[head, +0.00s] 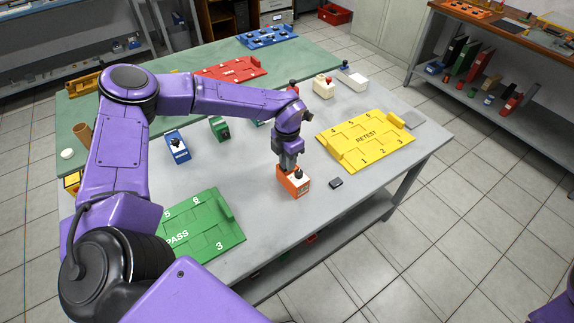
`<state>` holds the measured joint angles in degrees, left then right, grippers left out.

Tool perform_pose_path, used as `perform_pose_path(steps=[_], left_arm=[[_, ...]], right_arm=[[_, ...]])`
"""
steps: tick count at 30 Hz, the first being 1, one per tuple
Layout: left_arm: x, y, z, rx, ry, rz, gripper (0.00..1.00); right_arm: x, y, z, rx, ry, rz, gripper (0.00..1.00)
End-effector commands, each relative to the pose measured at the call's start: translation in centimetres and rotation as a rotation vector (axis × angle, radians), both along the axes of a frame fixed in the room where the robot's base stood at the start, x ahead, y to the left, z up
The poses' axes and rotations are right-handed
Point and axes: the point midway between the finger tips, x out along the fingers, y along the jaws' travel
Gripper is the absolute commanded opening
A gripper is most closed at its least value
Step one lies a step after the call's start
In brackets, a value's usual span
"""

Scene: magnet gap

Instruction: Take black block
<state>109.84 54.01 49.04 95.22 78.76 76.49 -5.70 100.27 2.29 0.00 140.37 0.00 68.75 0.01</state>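A small black block (336,183) lies flat on the grey table top, below the yellow RETEST tray. My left gripper (290,166) points down to the left of it, apart from it. The gripper's tips are at the upper edge of an orange block (293,184) with a black knob on top. I cannot tell whether the fingers touch the orange block or whether they are open or shut. My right gripper is out of view; only a bit of purple arm shows at the lower right corner.
The yellow RETEST tray (366,141) lies behind the black block, the green PASS tray (215,229) to the left. A blue block (177,147), a green block (220,128) and a white block (353,79) stand farther back. The table right of the black block is clear.

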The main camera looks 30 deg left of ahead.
Motion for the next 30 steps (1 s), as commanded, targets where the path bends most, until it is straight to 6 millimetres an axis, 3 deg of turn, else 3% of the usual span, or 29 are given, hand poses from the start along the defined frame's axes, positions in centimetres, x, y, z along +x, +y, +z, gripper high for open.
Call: perform_pose_path(steps=[5, 20, 30], left_arm=[[0.0, 0.0, 0.5, 0.0, -0.001, -0.001, 0.0], [0.0, 0.0, 5.1, 0.0, -0.001, 0.0, 0.0], [0.0, -0.1, 5.0, 0.0, -0.001, -0.018, 0.0]], right_arm=[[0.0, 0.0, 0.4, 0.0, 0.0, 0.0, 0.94], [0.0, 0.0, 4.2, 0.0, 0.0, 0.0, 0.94], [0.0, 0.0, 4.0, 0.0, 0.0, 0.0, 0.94]])
